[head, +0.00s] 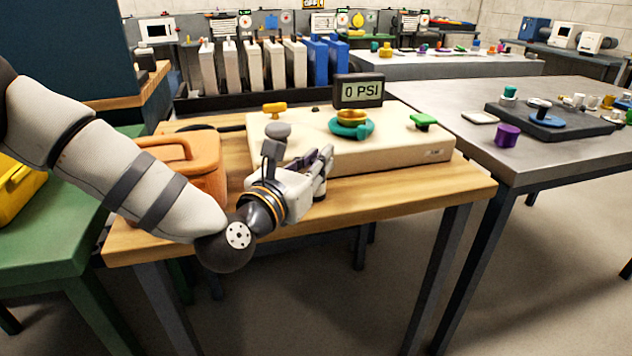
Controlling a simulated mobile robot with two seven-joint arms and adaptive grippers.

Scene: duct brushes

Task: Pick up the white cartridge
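Several white upright slabs (253,66) stand in a row in a black rack behind the wooden table. They look like cartridges, but I cannot tell which one is the white cartridge. My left gripper (322,168) is over the front of the wooden table, close to the front face of a cream machine (390,158). It is well in front of the rack and apart from the slabs. Its fingers are seen from behind and the side, so I cannot tell whether they are open or shut. My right gripper is not in view.
The cream machine carries a "0 PSI" display (359,91), a teal ring (351,129) and a green knob (423,120). An orange case (203,165) sits left on the wooden table (400,197). Blue slabs (328,62) share the rack. A grey table (560,155) with small parts stands right.

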